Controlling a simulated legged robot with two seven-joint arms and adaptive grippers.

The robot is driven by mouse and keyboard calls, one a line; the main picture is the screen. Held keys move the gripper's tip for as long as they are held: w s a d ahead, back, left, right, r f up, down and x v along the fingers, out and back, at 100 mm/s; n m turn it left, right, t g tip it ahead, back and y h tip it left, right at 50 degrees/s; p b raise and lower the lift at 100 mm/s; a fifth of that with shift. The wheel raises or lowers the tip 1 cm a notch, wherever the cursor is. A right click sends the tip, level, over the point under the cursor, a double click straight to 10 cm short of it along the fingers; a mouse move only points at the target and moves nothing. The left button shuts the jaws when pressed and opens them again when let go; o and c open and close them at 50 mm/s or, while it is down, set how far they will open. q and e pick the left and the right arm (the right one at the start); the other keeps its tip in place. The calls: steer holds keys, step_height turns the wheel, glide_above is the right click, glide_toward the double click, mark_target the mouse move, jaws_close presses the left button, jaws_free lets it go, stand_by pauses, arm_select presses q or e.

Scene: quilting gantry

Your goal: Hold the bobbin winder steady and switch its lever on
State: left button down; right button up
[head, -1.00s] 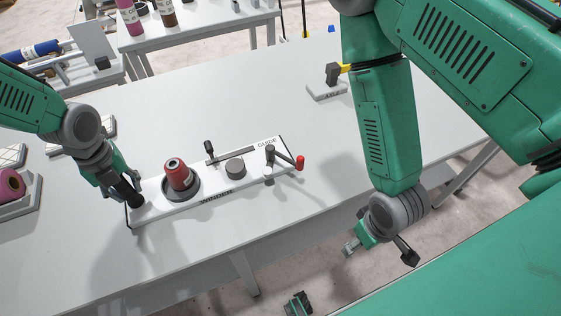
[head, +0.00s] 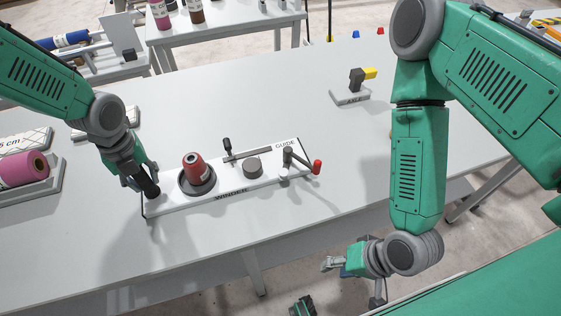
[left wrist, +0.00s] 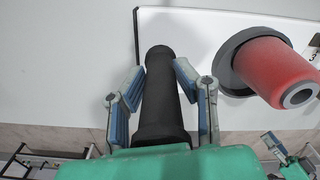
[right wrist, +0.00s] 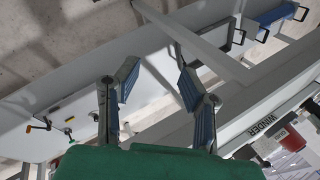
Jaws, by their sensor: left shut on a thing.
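The bobbin winder (head: 225,200) is a white board lying on the table, marked WINDER and GUIDE. It bears a red spool (head: 195,168) in a dark ring, a grey disc (head: 252,168), a small black-topped post (head: 227,145) by a slotted bar, and a red-tipped lever (head: 316,167) at its right end. My left gripper (head: 143,186) is shut on the black handle (left wrist: 162,95) at the board's left end, with a finger on either side. My right gripper (head: 333,264) is open and empty, beyond the table's front edge; its spread fingers show in the right wrist view (right wrist: 155,85).
A grey block with a dark post and yellow tip (head: 351,93) stands at the table's back right. A pink roll (head: 28,171) rests in a tray at the left. A second table (head: 225,33) with bottles stands behind.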

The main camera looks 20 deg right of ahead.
steer(key=w+a+r+m+t+y, duration=0.2)
steer(key=a+m+t+y, duration=0.15)
steer(key=m, duration=0.25)
steer(key=m+t+h, duration=0.4)
steer(key=m+t, duration=0.7)
steer(key=m, duration=1)
glide_toward(318, 167)
steer(key=shift+y, duration=0.25)
steer(key=x, duration=0.3)
steer(key=f+x, duration=0.1)
steer(key=x, duration=0.6)
steer(key=shift+w+d+f, duration=0.15)
steer(key=shift+w+d, duration=0.15)
steer(key=shift+w, duration=0.15)
steer(key=shift+c, duration=0.5)
jaws_close()
